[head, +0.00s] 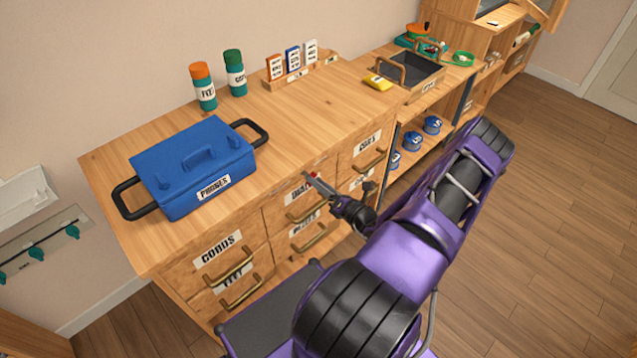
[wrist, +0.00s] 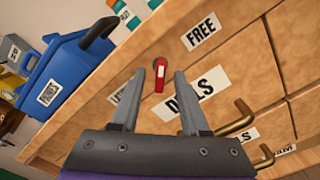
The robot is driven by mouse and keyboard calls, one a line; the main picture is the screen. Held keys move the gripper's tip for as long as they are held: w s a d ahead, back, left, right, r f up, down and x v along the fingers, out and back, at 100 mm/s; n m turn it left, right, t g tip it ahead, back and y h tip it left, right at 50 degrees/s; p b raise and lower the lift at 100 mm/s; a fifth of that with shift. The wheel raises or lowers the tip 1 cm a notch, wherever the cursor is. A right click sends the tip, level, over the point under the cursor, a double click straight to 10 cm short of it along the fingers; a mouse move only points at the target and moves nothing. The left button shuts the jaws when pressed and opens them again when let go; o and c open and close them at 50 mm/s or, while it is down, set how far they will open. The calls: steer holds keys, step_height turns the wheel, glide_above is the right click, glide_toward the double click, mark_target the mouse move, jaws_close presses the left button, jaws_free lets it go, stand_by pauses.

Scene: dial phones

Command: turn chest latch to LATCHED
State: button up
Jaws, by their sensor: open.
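The chest latch (wrist: 161,78) is a small red lever with a white stripe on the wooden drawer front. In the wrist view it extends downward from its round mount, between my fingertips. A FREE label (wrist: 201,32) is to its upper right. Another label (wrist: 123,92) is mostly hidden behind my left finger, so I cannot read it. My gripper (wrist: 170,76) is open, with one finger on each side of the lever; I cannot tell whether either touches it. In the head view the gripper (head: 314,181) is at the chest's upper front, where a bit of red shows.
The chest (head: 290,130) has drawers with protruding brass handles below the latch, including one labelled DIALS (wrist: 197,94). The top's middle is clear.

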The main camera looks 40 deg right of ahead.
steer(key=shift+c, duration=0.2)
jaws_close()
steer(key=shift+n, duration=0.3)
steer(key=shift+a+n+b, duration=0.15)
steer(key=shift+n+b, duration=0.45)
steer(key=shift+n, duration=8)
steer(key=shift+o, duration=0.2)
jaws_free()
